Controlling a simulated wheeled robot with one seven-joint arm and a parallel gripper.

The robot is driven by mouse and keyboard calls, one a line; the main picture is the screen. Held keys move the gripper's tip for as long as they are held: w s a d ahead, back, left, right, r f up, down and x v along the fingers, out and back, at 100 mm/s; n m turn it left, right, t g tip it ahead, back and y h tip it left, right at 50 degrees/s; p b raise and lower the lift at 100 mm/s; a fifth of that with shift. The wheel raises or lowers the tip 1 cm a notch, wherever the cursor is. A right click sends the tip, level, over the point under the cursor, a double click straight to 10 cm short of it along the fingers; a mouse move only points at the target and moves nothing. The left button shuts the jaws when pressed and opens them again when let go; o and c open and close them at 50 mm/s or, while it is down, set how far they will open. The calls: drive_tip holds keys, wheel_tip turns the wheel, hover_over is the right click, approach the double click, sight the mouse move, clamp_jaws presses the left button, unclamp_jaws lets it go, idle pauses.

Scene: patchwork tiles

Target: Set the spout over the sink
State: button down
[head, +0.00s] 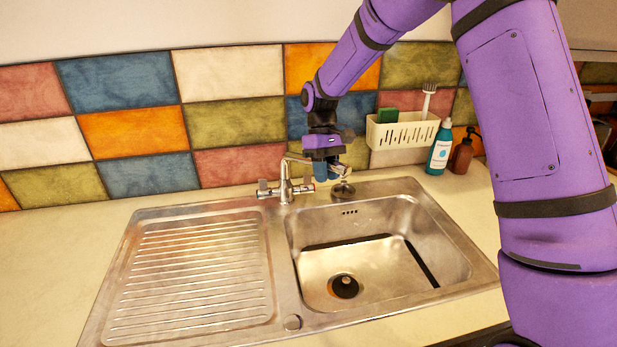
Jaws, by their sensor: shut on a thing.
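The chrome tap (286,187) stands on the sink's back ledge, with a lever handle on each side. Its spout (299,159) reaches to the right from the top of the tap, along the back edge of the basin. My gripper (331,177) is at the spout's outer end and shut on it; the jaws hide that end. The sink (283,220) is steel, with a ribbed drainer at left and an empty basin at right with a dark drain.
A round metal piece (343,191) sits just below my gripper at the basin's back rim. Behind, a white caddy (400,145) holds a green sponge and a brush. A teal bottle (439,149) and a brown pump bottle (462,155) stand at right. The drainer is clear.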

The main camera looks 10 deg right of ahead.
drive_tip(key=w+d+n+h, duration=0.1)
drive_tip(key=w+d+n, duration=0.3)
drive_tip(key=d, duration=0.1)
drive_tip(key=shift+h, duration=0.4)
drive_tip(key=c, duration=0.9)
unclamp_jaws()
drive_tip(key=shift+r, duration=0.1)
drive_tip(key=v, duration=1)
drive_tip(key=shift+r, duration=0.35)
